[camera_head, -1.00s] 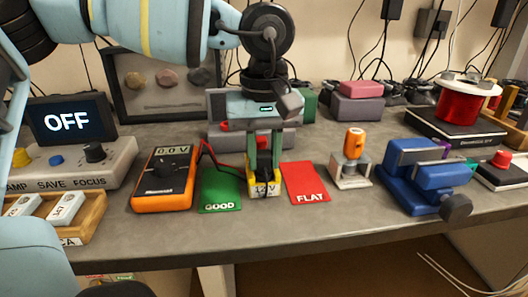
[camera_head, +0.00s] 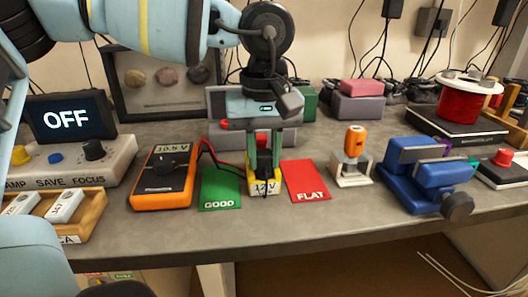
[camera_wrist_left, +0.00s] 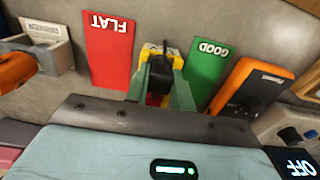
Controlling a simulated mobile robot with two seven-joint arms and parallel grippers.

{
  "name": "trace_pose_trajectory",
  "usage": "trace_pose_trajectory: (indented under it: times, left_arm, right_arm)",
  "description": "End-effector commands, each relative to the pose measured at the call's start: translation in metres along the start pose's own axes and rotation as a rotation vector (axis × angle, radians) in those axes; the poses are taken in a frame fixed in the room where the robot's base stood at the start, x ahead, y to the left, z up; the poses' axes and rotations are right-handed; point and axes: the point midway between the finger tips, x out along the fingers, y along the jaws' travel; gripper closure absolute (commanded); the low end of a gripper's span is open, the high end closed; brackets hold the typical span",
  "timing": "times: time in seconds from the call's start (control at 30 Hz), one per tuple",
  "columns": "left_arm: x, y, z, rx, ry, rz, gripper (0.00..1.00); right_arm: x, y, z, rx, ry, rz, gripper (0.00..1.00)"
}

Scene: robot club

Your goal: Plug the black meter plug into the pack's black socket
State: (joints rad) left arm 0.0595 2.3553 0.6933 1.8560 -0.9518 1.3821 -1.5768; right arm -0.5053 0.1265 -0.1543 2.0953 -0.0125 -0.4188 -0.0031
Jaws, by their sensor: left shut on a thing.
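My left gripper (camera_head: 263,166) points down over the yellow 12V pack (camera_head: 266,188), its green fingers shut on the black meter plug (camera_head: 264,158). The black plug (camera_wrist_left: 158,82) sits upright against the pack's top in the left wrist view. The black socket is hidden under the plug and fingers. The orange meter (camera_head: 162,178) stands to the left and its display reads 10.5 V. A red lead (camera_head: 222,160) runs from the meter toward the pack. My right gripper is not in view.
A green GOOD card (camera_head: 220,188) lies left of the pack, a red FLAT card (camera_head: 306,181) right. Farther right are an orange-handled tool in a holder (camera_head: 353,160) and a blue vise (camera_head: 425,180). A control box reading OFF (camera_head: 68,158) stands at far left.

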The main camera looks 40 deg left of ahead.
Motion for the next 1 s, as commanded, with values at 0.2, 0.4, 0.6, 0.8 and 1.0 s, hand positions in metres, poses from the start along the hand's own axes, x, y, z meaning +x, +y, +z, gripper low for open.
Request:
trace_pose_trajectory:
  times: [0.2, 0.4, 0.6, 0.8, 1.0]
  left_arm:
    - [0.001, 0.000, 0.000, 0.000, -0.002, -0.002, 0.66]
    - [0.001, 0.000, 0.000, 0.000, -0.002, -0.002, 0.51]
    - [0.001, 0.000, 0.000, 0.000, -0.002, -0.002, 0.51]
    - [-0.014, 0.000, 0.000, -0.001, 0.003, 0.000, 0.51]
    - [-0.049, 0.000, 0.000, -0.001, 0.002, 0.001, 0.51]
  right_arm:
    - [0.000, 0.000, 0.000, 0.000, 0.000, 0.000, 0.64]
    - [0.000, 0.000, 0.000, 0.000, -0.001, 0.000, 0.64]
    - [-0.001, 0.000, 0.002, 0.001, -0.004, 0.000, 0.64]
    - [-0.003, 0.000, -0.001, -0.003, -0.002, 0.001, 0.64]
    - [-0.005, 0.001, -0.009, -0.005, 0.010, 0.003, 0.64]
